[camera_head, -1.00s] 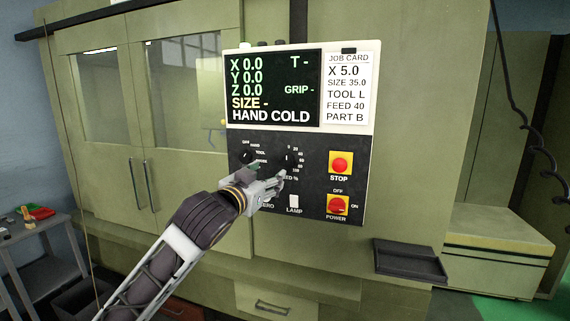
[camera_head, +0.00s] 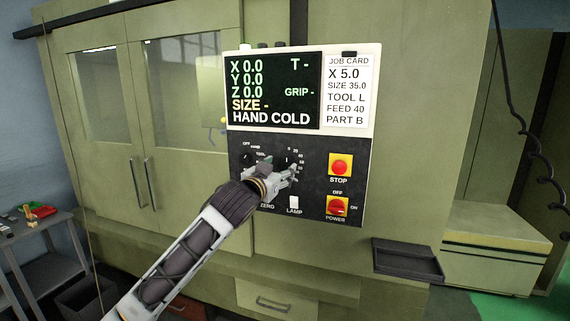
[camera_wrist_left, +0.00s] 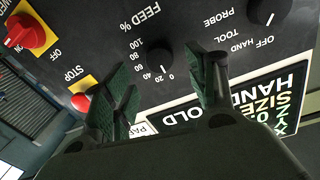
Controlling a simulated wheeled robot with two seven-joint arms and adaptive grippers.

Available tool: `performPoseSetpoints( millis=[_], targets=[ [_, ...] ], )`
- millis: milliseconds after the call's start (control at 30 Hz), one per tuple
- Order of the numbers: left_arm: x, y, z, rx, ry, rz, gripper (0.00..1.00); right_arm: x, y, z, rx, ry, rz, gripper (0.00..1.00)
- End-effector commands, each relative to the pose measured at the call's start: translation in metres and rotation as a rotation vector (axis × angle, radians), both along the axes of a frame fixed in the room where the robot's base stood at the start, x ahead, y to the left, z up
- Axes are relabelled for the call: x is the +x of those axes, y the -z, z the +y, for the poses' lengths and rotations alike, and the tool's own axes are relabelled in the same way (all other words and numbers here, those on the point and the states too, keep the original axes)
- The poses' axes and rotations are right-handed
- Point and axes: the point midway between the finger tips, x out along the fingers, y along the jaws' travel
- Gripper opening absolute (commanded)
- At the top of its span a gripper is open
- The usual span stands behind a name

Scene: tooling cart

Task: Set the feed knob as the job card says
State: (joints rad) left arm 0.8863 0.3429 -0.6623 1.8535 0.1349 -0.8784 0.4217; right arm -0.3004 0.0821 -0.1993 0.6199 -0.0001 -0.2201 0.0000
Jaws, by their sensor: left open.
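The black feed knob (camera_head: 283,161) is on the control panel, partly hidden by my left gripper (camera_head: 290,173) in the head view. In the left wrist view, which is upside down, the feed knob (camera_wrist_left: 160,52) shows between the two open fingers (camera_wrist_left: 160,65), with no contact visible. The job card (camera_head: 347,90) reads X 5.0, SIZE 35.0, TOOL L, FEED 40, PART B. My right gripper is not in view.
The mode knob (camera_head: 247,159) is left of the feed knob. The red STOP button (camera_head: 340,166), POWER switch (camera_head: 338,206) and white LAMP switch (camera_head: 294,202) are nearby. The screen (camera_head: 272,90) reads HAND COLD. A dark tray (camera_head: 408,262) juts out below right.

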Motion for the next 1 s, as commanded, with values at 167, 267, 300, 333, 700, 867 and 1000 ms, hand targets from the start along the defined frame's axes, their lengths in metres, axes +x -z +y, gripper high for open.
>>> performPoseSetpoints(
  millis=[167, 267, 300, 333, 700, 867, 1000],
  targets=[
    [0.014, -0.001, -0.006, 0.000, 0.001, 0.001, 0.57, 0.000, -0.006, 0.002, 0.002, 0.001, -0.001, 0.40],
    [0.022, -0.001, -0.009, 0.001, 0.001, 0.000, 0.57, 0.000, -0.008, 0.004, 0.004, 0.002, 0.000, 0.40],
    [0.025, -0.002, -0.010, 0.001, 0.000, 0.000, 0.57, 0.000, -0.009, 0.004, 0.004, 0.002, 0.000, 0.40],
    [0.027, -0.002, -0.011, 0.000, 0.000, 0.000, 0.57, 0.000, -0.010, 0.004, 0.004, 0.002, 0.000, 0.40],
    [0.045, -0.001, -0.019, 0.000, 0.001, 0.000, 0.57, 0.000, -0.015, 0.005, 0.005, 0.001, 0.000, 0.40],
    [0.047, 0.000, -0.019, 0.000, 0.001, -0.001, 0.57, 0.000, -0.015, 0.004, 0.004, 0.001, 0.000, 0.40],
    [0.047, 0.000, -0.019, 0.000, 0.001, -0.001, 0.57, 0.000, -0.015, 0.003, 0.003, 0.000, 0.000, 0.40]
  ],
)
